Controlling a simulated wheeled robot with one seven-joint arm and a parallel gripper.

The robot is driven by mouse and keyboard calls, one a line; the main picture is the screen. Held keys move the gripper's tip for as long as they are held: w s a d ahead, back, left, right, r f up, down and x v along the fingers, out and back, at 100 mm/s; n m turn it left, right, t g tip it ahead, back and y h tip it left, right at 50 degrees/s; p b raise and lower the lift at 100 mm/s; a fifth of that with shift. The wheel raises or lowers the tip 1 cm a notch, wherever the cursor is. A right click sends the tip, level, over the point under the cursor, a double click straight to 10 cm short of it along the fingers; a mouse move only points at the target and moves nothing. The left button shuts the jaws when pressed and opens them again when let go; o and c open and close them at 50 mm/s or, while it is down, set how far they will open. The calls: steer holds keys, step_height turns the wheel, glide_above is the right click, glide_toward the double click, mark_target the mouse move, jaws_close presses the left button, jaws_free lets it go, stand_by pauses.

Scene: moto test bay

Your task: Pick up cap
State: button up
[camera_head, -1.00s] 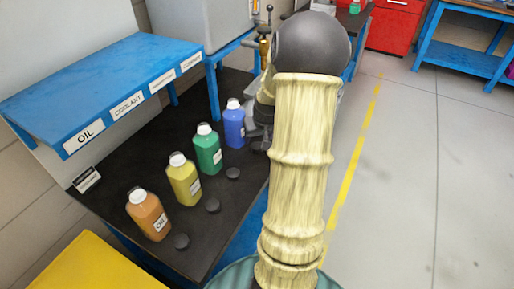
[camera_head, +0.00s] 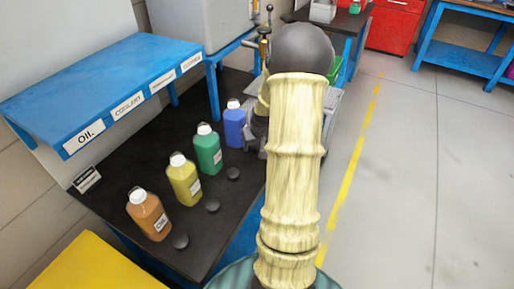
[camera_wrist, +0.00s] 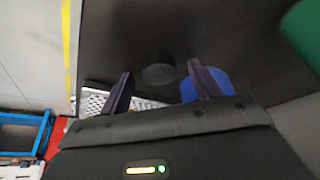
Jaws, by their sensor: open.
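Dark round caps lie on the black bench top in the head view: one by the orange bottle (camera_head: 181,241), one by the yellow bottle (camera_head: 212,205) and one by the green bottle (camera_head: 233,173). In the wrist view my gripper (camera_wrist: 160,69) is open, with a dark cap (camera_wrist: 158,74) showing between and just beyond its fingertips. I cannot tell how far the cap is below the fingers. The blue bottle (camera_wrist: 217,85) shows behind the right finger. My arm hides the gripper in the head view.
Four-sided bottles with white caps stand in a row: orange (camera_head: 149,217), yellow (camera_head: 184,183), green (camera_head: 207,153) and blue (camera_head: 234,127). A blue labelled shelf (camera_head: 110,75) overhangs the bench behind them. A yellow surface (camera_head: 80,268) is at lower left. Open floor lies right.

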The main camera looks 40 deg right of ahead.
mark_target(258, 146)
steer(key=c, duration=1)
steer(key=shift+r, duration=0.1)
step_height(258, 146, up, 18)
steer(key=shift+f+p, duration=0.1)
steer(key=shift+p, duration=0.35)
steer(key=shift+d, duration=0.1)
